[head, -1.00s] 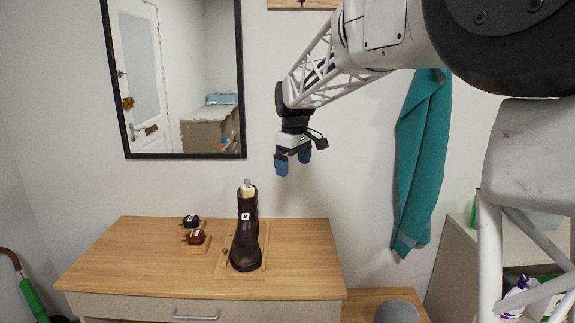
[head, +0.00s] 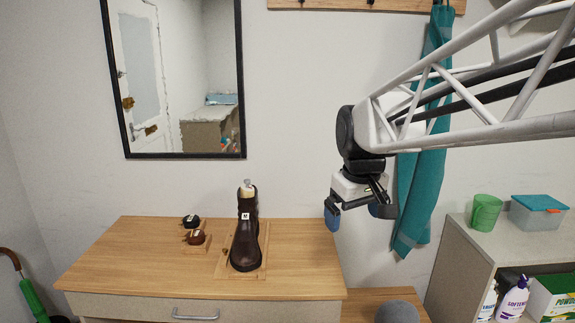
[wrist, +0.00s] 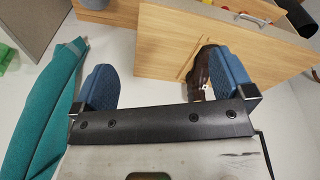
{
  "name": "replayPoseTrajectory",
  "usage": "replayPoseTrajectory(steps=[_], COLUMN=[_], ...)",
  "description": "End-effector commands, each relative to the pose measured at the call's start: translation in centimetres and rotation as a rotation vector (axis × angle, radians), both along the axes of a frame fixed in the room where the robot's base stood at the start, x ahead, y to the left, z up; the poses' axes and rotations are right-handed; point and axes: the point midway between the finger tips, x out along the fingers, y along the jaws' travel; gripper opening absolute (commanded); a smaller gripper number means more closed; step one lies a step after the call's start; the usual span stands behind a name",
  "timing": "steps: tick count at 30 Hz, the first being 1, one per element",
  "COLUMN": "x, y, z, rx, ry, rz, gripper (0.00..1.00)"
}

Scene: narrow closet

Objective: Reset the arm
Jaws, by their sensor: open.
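My gripper (head: 357,213) is in the air to the right of the wooden dresser top, in front of the wall and near the teal towel. In the wrist view my gripper (wrist: 165,85) has its two blue fingers wide apart with nothing between them. A dark brown boot (head: 245,240) stands upright on a wooden board (head: 227,268) on the dresser (head: 130,255). The boot also shows in the wrist view (wrist: 203,75), partly hidden behind the right finger.
Two small dark items (head: 195,236) sit left of the boot. A teal towel (head: 420,185) hangs behind my gripper. At right, a shelf unit (head: 468,247) holds a green cup (head: 486,212), a lidded box (head: 538,212) and bottles. A mirror (head: 183,80) hangs at left.

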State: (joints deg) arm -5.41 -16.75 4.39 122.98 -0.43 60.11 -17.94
Motion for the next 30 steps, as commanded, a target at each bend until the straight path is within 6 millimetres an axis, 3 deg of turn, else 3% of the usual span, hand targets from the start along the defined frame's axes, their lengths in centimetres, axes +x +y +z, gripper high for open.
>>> replayPoseTrajectory(steps=[3, 18, 24, 30], x=[-3.3, -15.7, -19.4, -20.9], y=[-1.1, -4.2, -4.8, -5.1], z=[-0.9, -6.6, -8.8, -9.9], rx=[0.008, 0.046, 0.059, 0.065], ry=[-0.011, -0.052, -0.064, -0.07], rz=[-0.061, -0.31, -0.387, -0.422], gripper=[1.0, 1.0, 1.0, 1.0])
